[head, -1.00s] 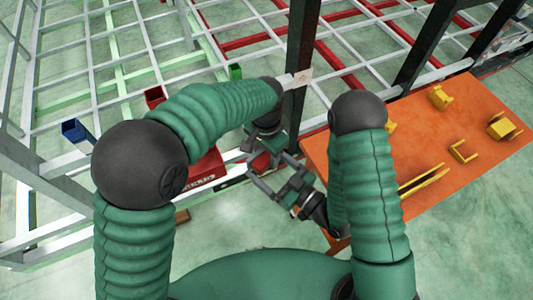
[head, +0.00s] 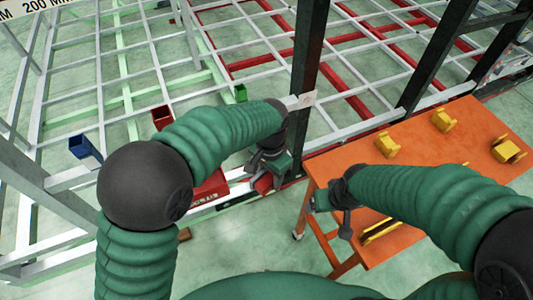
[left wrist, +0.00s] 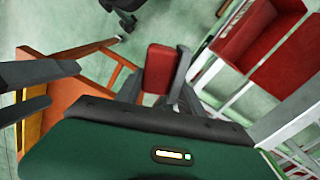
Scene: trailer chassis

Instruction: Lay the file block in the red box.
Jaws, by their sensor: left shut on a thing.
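My left gripper (head: 266,178) is shut on a red block, taken as the file block (head: 263,184). The block also shows in the left wrist view (left wrist: 160,68), between dark fingers. A red box with a lettered front (head: 210,187) is on the chassis, left of the gripper and partly hidden by my left arm. A red trough-like shape (left wrist: 250,28) shows in the left wrist view at upper right, apart from the block. My right gripper (head: 331,210) is at the orange table's left corner; two spread dark bars in the left wrist view look like its open, empty fingers.
Small blue (head: 84,146), red (head: 163,117) and green (head: 240,92) holders sit on the chassis rails. A dark post (head: 306,60) stands behind my left gripper. The orange table (head: 430,150) holds several yellow parts. Floor shows between chassis and table.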

